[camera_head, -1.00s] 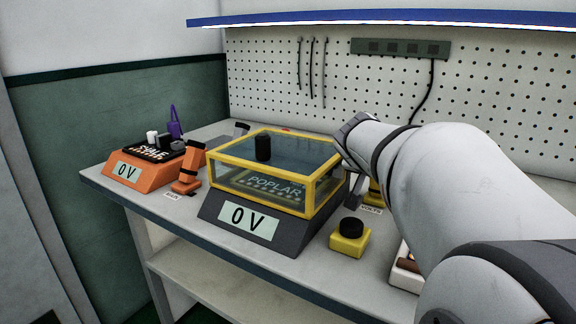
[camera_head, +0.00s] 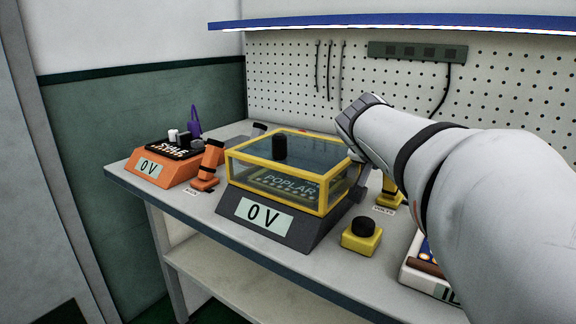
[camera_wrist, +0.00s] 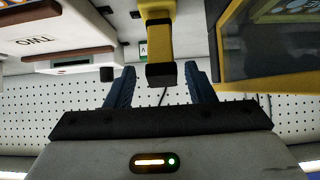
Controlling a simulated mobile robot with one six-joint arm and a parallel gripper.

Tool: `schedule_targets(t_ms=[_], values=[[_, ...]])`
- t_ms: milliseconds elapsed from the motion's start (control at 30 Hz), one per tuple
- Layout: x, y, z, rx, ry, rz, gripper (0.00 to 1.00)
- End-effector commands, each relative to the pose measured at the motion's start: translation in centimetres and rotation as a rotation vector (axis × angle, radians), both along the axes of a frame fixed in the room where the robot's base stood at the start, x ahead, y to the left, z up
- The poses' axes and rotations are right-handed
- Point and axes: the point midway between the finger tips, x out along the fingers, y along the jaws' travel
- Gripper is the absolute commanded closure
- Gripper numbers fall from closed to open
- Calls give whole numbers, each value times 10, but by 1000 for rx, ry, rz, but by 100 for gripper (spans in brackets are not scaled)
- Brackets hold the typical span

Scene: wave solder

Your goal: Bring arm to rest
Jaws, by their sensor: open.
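My arm (camera_head: 480,190) reaches in from the right over the bench, its wrist beside the yellow-framed clear box. My gripper (camera_wrist: 158,72) shows in the wrist view with its two blue fingers spread apart. A yellow lever with a black end (camera_wrist: 160,74) appears between or just beyond the fingers; I cannot tell whether they touch it. In the head view the fingers are mostly hidden behind the box and arm, and the yellow lever (camera_head: 388,192) stands by the wrist.
The yellow-framed box (camera_head: 325,200) holds a POPLAR board and reads 0 V. An orange unit (camera_head: 140,181), also at 0 V, and an orange lever (camera_head: 207,165) stand left. A yellow button block (camera_head: 360,241) and white tray (camera_head: 414,279) are in front. A pegboard (camera_head: 290,80) closes the back.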

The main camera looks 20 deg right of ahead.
Motion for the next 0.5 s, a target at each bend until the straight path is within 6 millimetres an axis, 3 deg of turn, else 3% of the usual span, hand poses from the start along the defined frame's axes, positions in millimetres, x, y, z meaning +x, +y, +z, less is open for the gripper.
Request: schedule_targets(t_ms=[500], values=[[-5,3,11,0,0,-11,51]])
